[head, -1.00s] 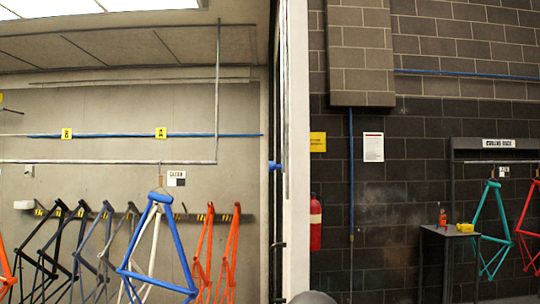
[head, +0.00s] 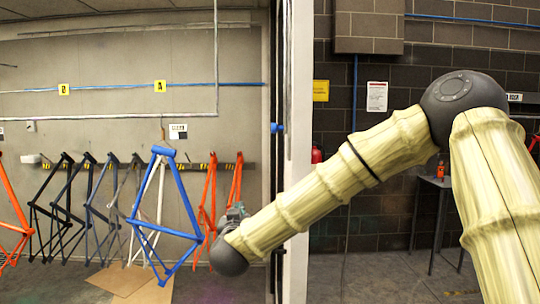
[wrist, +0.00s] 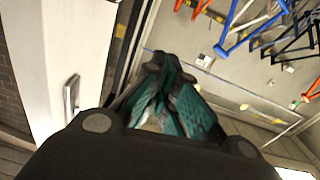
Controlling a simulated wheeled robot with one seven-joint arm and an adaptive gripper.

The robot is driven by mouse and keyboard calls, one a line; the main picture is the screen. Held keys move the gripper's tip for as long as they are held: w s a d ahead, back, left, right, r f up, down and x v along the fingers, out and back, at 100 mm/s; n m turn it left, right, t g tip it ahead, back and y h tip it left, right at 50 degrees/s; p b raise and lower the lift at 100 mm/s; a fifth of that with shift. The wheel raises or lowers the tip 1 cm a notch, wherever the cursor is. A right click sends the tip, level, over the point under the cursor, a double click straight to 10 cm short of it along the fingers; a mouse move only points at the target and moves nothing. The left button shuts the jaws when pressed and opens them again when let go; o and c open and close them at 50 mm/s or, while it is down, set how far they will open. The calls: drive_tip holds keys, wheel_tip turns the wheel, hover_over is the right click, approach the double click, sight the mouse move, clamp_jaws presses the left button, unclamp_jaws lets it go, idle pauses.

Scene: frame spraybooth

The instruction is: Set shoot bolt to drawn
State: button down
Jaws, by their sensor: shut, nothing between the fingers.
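A pale upright post (head: 298,150) with a dark, narrow door edge stands at the booth opening in the head view. A small blue knob (head: 277,128) sticks out at that edge; it may belong to the shoot bolt, but I cannot tell its position. My gripper (head: 237,212) is left of the post, lower than the knob and apart from it in the picture, partly hidden behind my wrist. In the wrist view my gripper (wrist: 157,62) has its dark green fingers shut and empty. A metal handle (wrist: 71,95) shows there on a pale panel left of the fingers.
A blue bicycle frame (head: 166,215) hangs just left of my gripper, with several black and orange frames along the back wall. A dark stand (head: 436,185) is right of the post, behind my arm. Cardboard (head: 122,281) lies on the booth floor.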

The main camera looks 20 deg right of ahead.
drive_tip(key=s+d+r+m+h+p, duration=0.1)
drive_tip(key=s+d+r+m+h, duration=0.1)
drive_tip(key=r, duration=1.2)
drive_tip(key=s+d+r+m+h, duration=0.2)
drive_tip(key=r+h, duration=0.1)
drive_tip(key=r, duration=1.1)
drive_tip(key=shift+s+d+h+p, duration=0.2)
drive_tip(key=shift+d+h+p, duration=0.15)
drive_tip(key=shift+d+h, duration=0.05)
drive_tip(key=shift+w, duration=0.1)
drive_tip(key=w+d+f+p, duration=0.1)
drive_tip(key=w+d+p, duration=0.5)
drive_tip(key=w, duration=0.3)
drive_tip(key=shift+w+p, duration=0.3)
drive_tip(key=shift+w, duration=0.1)
drive_tip(key=shift+f, duration=0.1)
